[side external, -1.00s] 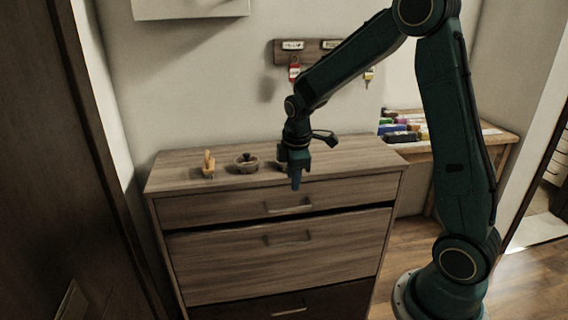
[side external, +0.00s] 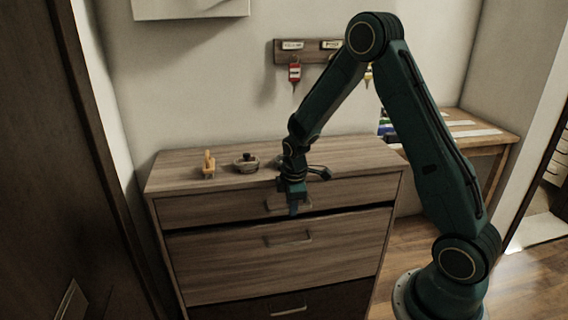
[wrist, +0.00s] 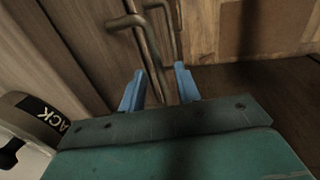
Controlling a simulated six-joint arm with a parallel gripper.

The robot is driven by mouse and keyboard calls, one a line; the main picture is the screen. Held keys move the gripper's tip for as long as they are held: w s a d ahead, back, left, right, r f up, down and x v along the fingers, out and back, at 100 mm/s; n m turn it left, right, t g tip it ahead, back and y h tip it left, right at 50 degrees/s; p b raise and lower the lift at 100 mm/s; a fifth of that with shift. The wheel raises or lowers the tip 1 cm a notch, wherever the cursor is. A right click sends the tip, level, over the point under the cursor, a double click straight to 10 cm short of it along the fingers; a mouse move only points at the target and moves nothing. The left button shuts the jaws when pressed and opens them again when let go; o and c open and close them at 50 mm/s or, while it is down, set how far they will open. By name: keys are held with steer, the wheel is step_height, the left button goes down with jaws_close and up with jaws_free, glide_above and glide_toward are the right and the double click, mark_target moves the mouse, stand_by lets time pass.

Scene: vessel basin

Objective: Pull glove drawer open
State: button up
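A wooden chest of drawers stands against the wall, with a top drawer (side external: 220,207), a taller middle drawer (side external: 225,267) and a dark bottom drawer (side external: 250,311). No label shows which one is the glove drawer. A dark gap runs along the middle drawer's upper edge. My gripper (side external: 294,212) points down in front of the top drawer, partly covering its handle (side external: 272,204). The middle drawer's handle (side external: 288,238) is just below the fingertips. In the wrist view, my gripper's blue fingers (wrist: 158,85) are apart, with a bar-shaped handle (wrist: 148,50) beyond them; contact cannot be told.
On the chest top are a small wooden item (side external: 208,166) and a small bowl (side external: 246,163). A side desk (side external: 470,128) stands at right. The floor before the chest looks clear.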

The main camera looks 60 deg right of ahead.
steer(key=shift+c, duration=0.2)
jaws_close()
steer(key=s+a, duration=1)
steer(key=shift+s+a, duration=0.2)
steer(key=shift+a, duration=0.1)
steer(key=shift+o, duration=0.2)
jaws_free()
